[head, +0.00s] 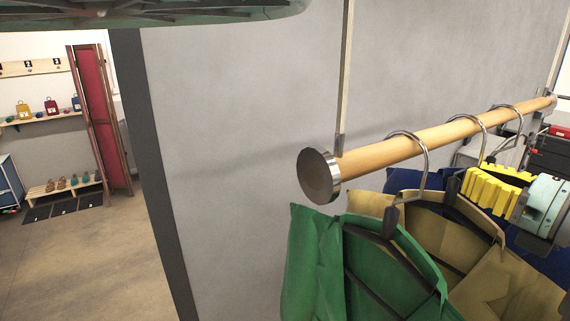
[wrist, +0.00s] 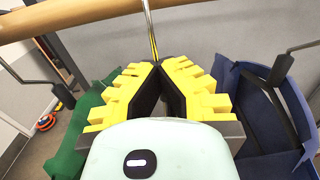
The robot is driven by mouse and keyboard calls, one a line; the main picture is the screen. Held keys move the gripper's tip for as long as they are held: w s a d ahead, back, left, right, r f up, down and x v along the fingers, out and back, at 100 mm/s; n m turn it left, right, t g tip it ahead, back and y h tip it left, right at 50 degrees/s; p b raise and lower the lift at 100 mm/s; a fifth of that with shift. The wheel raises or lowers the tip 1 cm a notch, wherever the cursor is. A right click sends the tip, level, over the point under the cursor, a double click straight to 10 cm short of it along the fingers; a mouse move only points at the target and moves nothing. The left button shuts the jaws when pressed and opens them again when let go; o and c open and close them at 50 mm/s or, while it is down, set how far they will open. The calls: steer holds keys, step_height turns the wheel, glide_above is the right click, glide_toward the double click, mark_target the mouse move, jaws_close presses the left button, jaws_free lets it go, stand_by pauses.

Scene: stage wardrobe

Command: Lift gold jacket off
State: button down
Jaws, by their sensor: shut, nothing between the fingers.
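The gold jacket (head: 465,222) hangs on a dark hanger from the wooden rail, between a green jacket (head: 310,262) and a blue jacket (head: 402,180). My gripper (head: 470,187) has yellow fingers and is beside the neck of the gold jacket's hanger, below the rail. In the wrist view my gripper (wrist: 157,68) has its fingertips together, with nothing seen held. A metal hanger hook (wrist: 150,28) rises just beyond the tips; I cannot tell if they touch it. My fingers and palm hide the gold jacket there.
The wooden rail (head: 445,137) runs above the jackets and ends in a metal cap (head: 319,176). The green (wrist: 83,135) and blue (wrist: 255,125) jackets flank my fingers closely. A grey wall (head: 235,120) stands behind. Open floor (head: 80,260) lies at left.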

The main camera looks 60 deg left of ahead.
steer(key=shift+s+d+b, duration=0.15)
steer(key=shift+d+b, duration=1.1)
steer(key=shift+d, duration=1.85)
steer(key=shift+f, duration=0.15)
